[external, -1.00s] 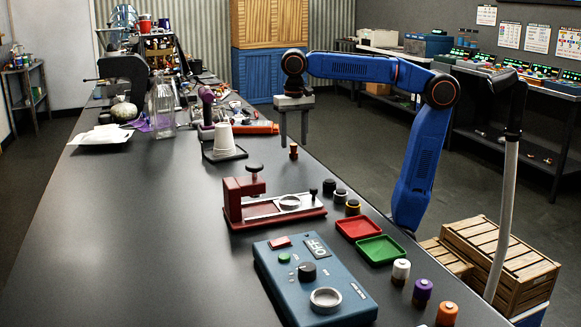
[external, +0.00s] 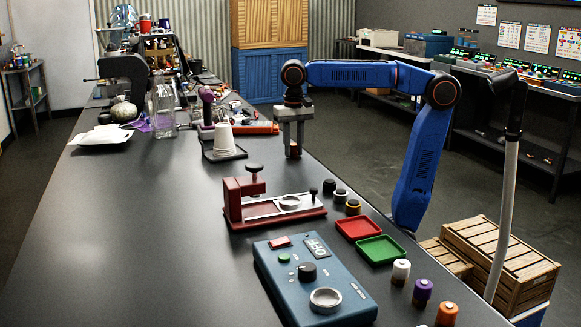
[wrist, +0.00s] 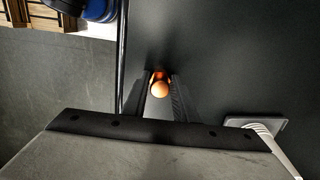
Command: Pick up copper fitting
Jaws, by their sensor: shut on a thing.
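The copper fitting (wrist: 160,88) shows in the wrist view as a small round orange-copper piece between my two dark fingertips. In the external view my gripper (external: 294,152) points straight down over the right side of the dark bench, and its fingers hide most of the fitting. My gripper is shut on the fitting, with a finger on each side of it. The fitting is at or close to the bench top; I cannot tell whether it touches.
A black tray with white cups (external: 222,142) stands to the left of my gripper. A red clamp fixture (external: 270,205), a blue control box (external: 312,280), a red tray (external: 358,228) and a green tray (external: 381,249) are nearer the camera.

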